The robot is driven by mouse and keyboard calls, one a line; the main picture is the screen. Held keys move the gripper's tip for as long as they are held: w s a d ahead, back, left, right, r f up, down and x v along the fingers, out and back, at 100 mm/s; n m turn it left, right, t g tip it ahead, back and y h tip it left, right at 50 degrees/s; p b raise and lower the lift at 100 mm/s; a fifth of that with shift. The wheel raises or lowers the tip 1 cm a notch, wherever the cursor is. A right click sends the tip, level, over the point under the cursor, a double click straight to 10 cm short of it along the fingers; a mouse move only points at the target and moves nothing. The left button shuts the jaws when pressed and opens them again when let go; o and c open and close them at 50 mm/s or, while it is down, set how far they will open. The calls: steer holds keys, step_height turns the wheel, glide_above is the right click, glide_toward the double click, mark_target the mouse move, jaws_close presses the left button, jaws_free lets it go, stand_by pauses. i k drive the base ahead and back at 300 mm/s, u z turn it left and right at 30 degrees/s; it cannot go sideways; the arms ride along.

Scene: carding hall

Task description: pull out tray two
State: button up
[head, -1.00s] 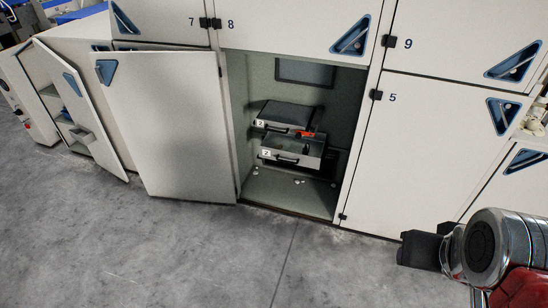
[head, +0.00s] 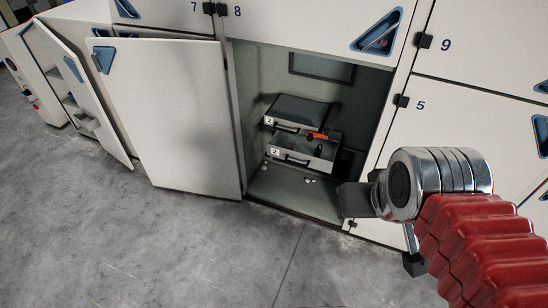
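Two grey trays stand one above the other inside the open compartment, in the head view. The upper tray (head: 301,113) has a dark top and a dark front handle. The lower tray (head: 305,150) also has a dark handle and sticks out a little further. Both small front labels look like a 2. A small orange-red part (head: 318,136) shows between them at the right. My gripper (head: 357,200) is in front of the compartment's lower right edge, right of and apart from the trays. Its fingers cannot be made out clearly, and nothing is seen in it.
The compartment's door (head: 165,120) stands swung open to the left. Another door (head: 90,95) stands open further left. Closed doors with blue triangular recesses lie above and to the right (head: 480,130). The grey floor (head: 190,255) in front is clear.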

mark_target(304, 147)
steer(key=u, duration=0.55)
steer(key=i, duration=1.15)
steer(key=u, duration=0.45)
